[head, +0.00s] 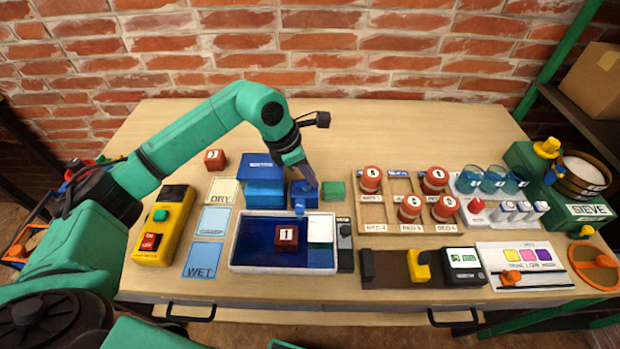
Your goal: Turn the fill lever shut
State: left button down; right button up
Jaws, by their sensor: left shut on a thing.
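My left arm reaches in from the left, and its gripper (308,181) points down at the blue tap block (303,196) behind the water tank. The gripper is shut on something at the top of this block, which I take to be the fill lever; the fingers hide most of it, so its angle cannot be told. A small blue spout (299,207) sticks out over the rear rim of the tank (232,262). The tank holds dark blue water, a red block marked 1 (287,236) and a white piece (320,229). My right gripper is not in view.
Blue boxes (264,194) stand left of the tap and a green block (334,190) right of it. A yellow button box (164,228) and wet/dry cards (203,259) lie left. A wooden rack (400,183) with red-capped weights is right. The table's back is clear.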

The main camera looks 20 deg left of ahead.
pick_arm(q)
jog(key=shift+s+m+g+h+b, duration=0.15)
jog(key=shift+m+g+b, duration=0.25)
jog(key=shift+m, duration=0.5)
jog(key=shift+w+m+g+h+b, duration=0.1)
jog(key=shift+m+g+h+b, duration=0.1)
jog(key=shift+m+b, duration=0.55)
jog(key=shift+m, duration=0.25)
jog(key=shift+r, duration=0.1)
jog(key=c, duration=0.8)
grip_release()
jog(key=shift+c, duration=0.2)
jog(key=v, duration=1.4)
jog(key=shift+r+b, duration=0.25)
jog(key=shift+b, duration=0.1)
